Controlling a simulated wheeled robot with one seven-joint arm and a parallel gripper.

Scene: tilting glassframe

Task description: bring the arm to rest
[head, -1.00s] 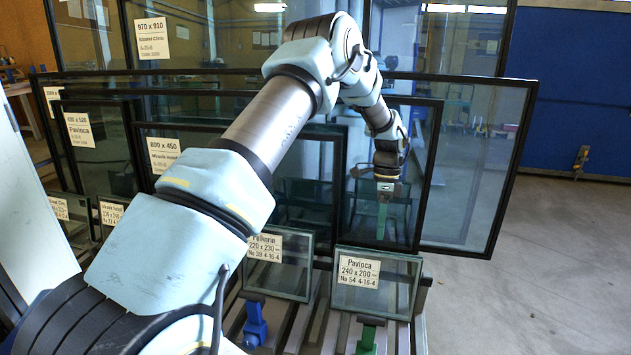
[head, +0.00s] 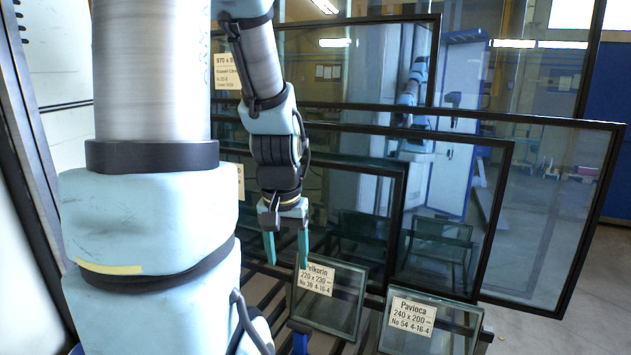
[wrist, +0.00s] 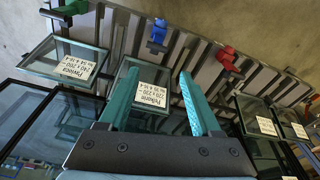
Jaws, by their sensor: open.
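My arm rises large on the left of the head view and bends down to my gripper (head: 287,248). The gripper points down, with its two teal fingers apart and nothing between them. It hangs by the upper left of the small pane labelled Pelkorin (head: 330,300); whether it touches cannot be told from the head view. In the wrist view the open fingers (wrist: 150,95) lie in front of that small pane (wrist: 150,75), one over each side of it in the picture.
The small Pavioca pane (head: 430,325) leans to the right of it. Large dark-framed panes (head: 555,215) stand behind. Blue (wrist: 157,35), green (wrist: 70,9) and red (wrist: 228,58) clamps sit on the rack's slats. Open floor (head: 610,270) shows at the right.

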